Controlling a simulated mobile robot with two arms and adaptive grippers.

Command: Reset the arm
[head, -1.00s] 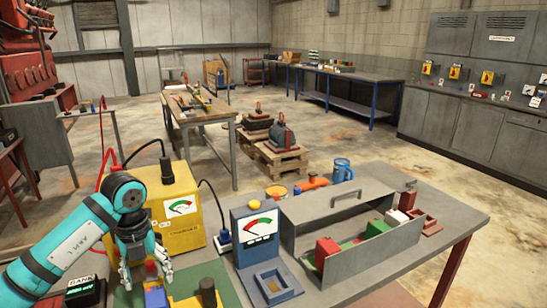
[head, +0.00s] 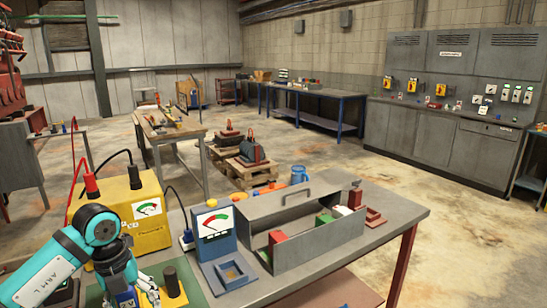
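My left arm comes in from the lower left, teal with black joints. My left gripper (head: 130,292) points down over the near left of the workbench, its fingers apart and partly cut off by the bottom edge. A blue block (head: 126,299) shows at the fingers; I cannot tell whether they touch it. A yellow plate with a dark upright cylinder (head: 171,281) is just right of the gripper. My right arm and gripper are not in view.
Close behind the gripper stands a yellow meter box (head: 148,213) with red and black cables. A blue-grey gauge stand (head: 214,240) and a grey open toolbox (head: 300,245) with coloured blocks are to the right. The workbench's right end (head: 405,212) is clear.

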